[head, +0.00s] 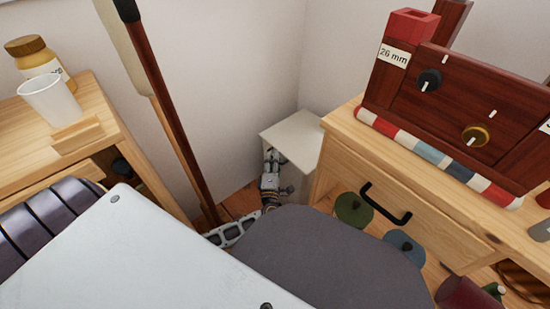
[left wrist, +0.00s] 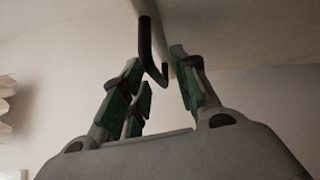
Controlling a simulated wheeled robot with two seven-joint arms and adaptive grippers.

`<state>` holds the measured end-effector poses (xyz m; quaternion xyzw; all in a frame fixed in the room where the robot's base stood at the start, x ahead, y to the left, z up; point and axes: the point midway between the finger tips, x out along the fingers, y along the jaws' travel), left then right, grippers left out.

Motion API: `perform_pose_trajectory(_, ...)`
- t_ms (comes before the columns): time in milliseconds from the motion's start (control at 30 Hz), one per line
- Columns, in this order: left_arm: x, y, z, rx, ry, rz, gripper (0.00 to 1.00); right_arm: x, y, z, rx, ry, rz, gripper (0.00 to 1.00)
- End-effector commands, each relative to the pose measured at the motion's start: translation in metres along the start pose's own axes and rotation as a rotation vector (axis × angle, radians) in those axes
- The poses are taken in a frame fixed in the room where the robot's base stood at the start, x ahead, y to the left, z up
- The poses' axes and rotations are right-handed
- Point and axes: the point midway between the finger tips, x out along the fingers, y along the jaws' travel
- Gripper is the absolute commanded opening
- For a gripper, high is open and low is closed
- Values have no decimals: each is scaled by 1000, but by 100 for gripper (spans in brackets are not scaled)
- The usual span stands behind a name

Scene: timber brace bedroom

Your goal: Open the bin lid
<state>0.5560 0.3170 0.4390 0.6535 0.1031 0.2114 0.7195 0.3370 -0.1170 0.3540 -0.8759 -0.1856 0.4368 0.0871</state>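The white bin (head: 292,138) stands in the corner between the wall and the wooden drawer unit. Its pale top is level in the head view. My left gripper (head: 271,157) is at the bin's near left side, by the edge of the top. In the left wrist view the gripper (left wrist: 160,70) has its green-padded fingers spread apart. A dark hooked handle (left wrist: 150,55) hangs in front of or between the fingers, under a pale surface; I cannot tell whether they touch it. My right gripper is not in view.
The drawer unit (head: 350,160) with a black handle (head: 386,204) stands close on the bin's right. A dark wooden pole (head: 165,105) leans on the left. A wooden shelf with a white cup (head: 50,100) and a jar (head: 38,58) is farther left. Canisters sit below the drawer.

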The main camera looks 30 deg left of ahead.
Motion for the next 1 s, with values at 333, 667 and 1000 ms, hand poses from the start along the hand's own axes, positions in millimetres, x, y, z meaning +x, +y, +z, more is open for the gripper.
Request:
perform_pose_trajectory(333,0,0,0,0,0,0,22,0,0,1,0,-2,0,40)
perform_pose_trajectory(667,0,0,0,0,0,0,0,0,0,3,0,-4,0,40)
perform_pose_trajectory(1000,0,1,0,1,0,-2,0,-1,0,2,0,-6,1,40)
